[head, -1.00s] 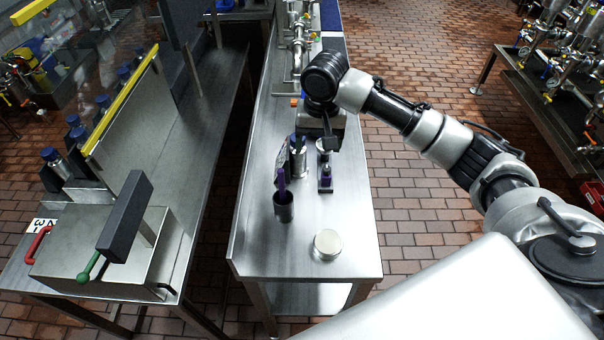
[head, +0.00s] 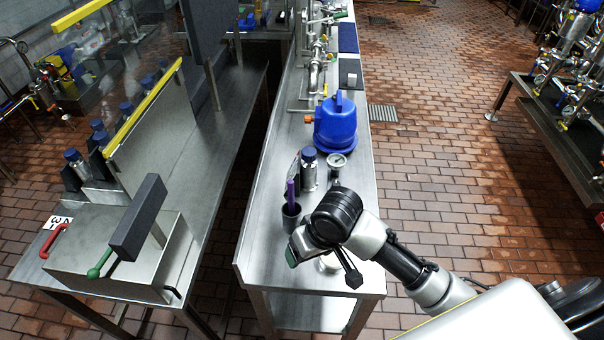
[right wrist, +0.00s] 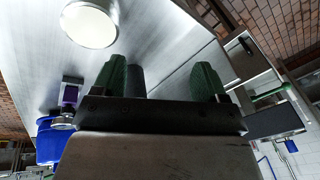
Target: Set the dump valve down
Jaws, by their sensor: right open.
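No part carries a readable label as the dump valve. A large blue domed body with a wide flange (head: 338,128) stands upright on the middle steel bench. A small round gauge (head: 337,160) stands just in front of it. In the right wrist view the blue body (right wrist: 48,143) and the gauge with a purple part (right wrist: 64,121) are at lower left, apart from my fingers. My right gripper (right wrist: 158,82) has green fingers spread wide, with nothing held. In the head view my right gripper (head: 292,256) is low over the near end of the bench, partly hidden by its wrist. My left gripper is not in view.
A blue-capped bottle (head: 308,171) and a grey cup (head: 291,217) with a purple item stand near my right wrist. A pale round disc (right wrist: 90,23) lies on the bench, mostly hidden in the head view. Steel piping (head: 315,72) runs along the far bench.

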